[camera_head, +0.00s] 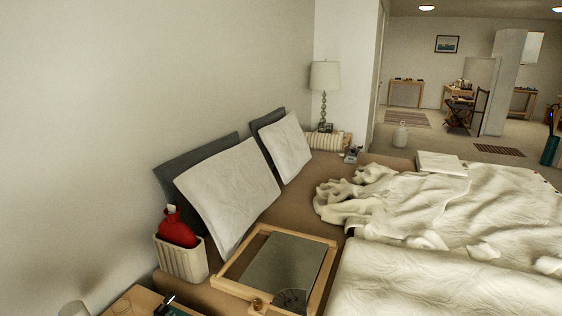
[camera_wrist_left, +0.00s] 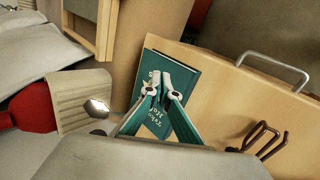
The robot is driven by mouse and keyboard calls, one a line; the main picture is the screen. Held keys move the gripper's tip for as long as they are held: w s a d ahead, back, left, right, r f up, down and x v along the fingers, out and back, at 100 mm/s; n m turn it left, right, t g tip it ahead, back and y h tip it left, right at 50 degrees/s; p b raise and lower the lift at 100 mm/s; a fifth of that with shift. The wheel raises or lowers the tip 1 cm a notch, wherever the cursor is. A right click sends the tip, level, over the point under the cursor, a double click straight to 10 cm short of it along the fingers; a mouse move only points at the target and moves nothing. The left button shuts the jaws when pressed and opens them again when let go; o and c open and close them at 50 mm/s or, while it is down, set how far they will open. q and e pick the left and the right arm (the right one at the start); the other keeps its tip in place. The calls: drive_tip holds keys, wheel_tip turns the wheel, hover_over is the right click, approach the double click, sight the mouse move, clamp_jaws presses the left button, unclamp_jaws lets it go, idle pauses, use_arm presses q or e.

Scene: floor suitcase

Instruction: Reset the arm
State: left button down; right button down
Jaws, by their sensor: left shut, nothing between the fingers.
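My left gripper (camera_wrist_left: 166,82) shows in the left wrist view, with its two fingertips together and nothing between them. It is in front of a teal book (camera_wrist_left: 182,62) with pale lettering, which it partly covers. The book lies on a light wooden surface (camera_wrist_left: 228,100) with a metal handle. I cannot tell how far the fingertips are from the book. No arm shows clearly in the head view, and my right gripper is in neither view.
A ribbed beige basket (camera_head: 181,262) holds a red bottle-like item (camera_head: 176,228); the basket also shows in the wrist view (camera_wrist_left: 78,100). Dark wire-framed glasses (camera_wrist_left: 270,142) lie near the book. A wooden-framed tray (camera_head: 325,270) rests on the bed, beside pillows (camera_head: 228,192) and rumpled bedding (camera_head: 450,215).

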use_arm(q)
drive_tip(key=s+d+r+m+y, duration=0.1)
drive_tip(key=s+d+m, duration=0.6)
drive_tip(key=s+m, duration=0.5)
drive_tip(key=s+a+r+m+y, duration=0.4)
drive_tip(key=s+a+r+m, duration=0.1)
drive_tip(key=s+a, duration=0.25)
drive_tip(key=s+a+r+m+y, duration=0.3)
drive_tip(key=s+a+r+m, duration=0.25)
drive_tip(key=s, duration=0.25)
drive_tip(key=w+d+f+n+t+h, duration=0.2)
drive_tip(key=d+f+h, duration=0.5)
drive_tip(key=d+f, duration=0.8)
drive_tip(key=shift+d+n+t, duration=0.55)
drive_tip(key=shift+n+t, duration=0.15)
drive_tip(key=shift+n, duration=0.15)
